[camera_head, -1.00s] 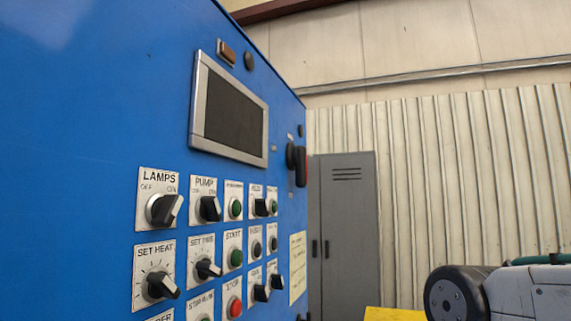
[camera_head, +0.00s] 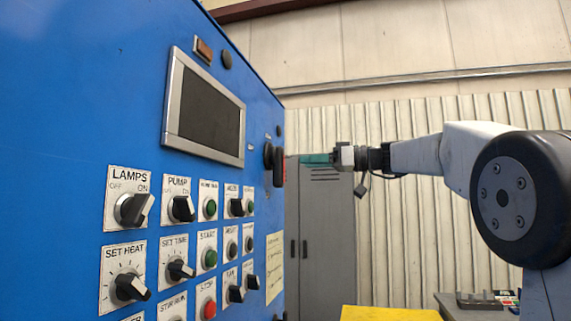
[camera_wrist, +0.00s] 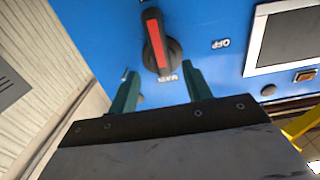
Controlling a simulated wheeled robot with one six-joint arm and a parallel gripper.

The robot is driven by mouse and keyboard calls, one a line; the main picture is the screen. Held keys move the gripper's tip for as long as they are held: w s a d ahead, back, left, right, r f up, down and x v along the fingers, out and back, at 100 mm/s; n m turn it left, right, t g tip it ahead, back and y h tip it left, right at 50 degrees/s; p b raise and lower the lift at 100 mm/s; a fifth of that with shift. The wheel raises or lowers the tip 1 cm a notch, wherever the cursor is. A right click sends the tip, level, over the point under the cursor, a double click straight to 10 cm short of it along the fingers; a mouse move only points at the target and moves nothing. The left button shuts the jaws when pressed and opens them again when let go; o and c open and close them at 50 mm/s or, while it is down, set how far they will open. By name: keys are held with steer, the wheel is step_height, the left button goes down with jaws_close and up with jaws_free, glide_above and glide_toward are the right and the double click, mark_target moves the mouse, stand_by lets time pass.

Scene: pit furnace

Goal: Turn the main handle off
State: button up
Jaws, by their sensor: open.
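The main handle (camera_head: 275,162) is a dark rotary handle at the right edge of the blue panel, right of the screen. In the wrist view the handle (camera_wrist: 160,42) is black with a red stripe and stands nearly upright in the picture. A "MAIN" label sits by its lower end, and an "OFF" label (camera_wrist: 220,43) is to its right. My gripper (camera_wrist: 161,73) has two green fingers, open and empty, either side of the handle's lower end in the picture. In the head view my gripper (camera_head: 308,159) points left at the handle, apparently a short gap away.
The blue panel (camera_head: 85,110) carries a screen (camera_head: 204,108) and several labelled knobs and buttons below it. A grey locker (camera_head: 325,240) stands behind the gripper. A yellow surface (camera_head: 390,313) and a grey table (camera_head: 455,305) are at the lower right.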

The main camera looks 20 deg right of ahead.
mark_target(284, 163)
steer(key=x, duration=0.7)
steer(key=shift+w+a, duration=0.2)
steer(key=shift+a, duration=0.1)
jaws_close()
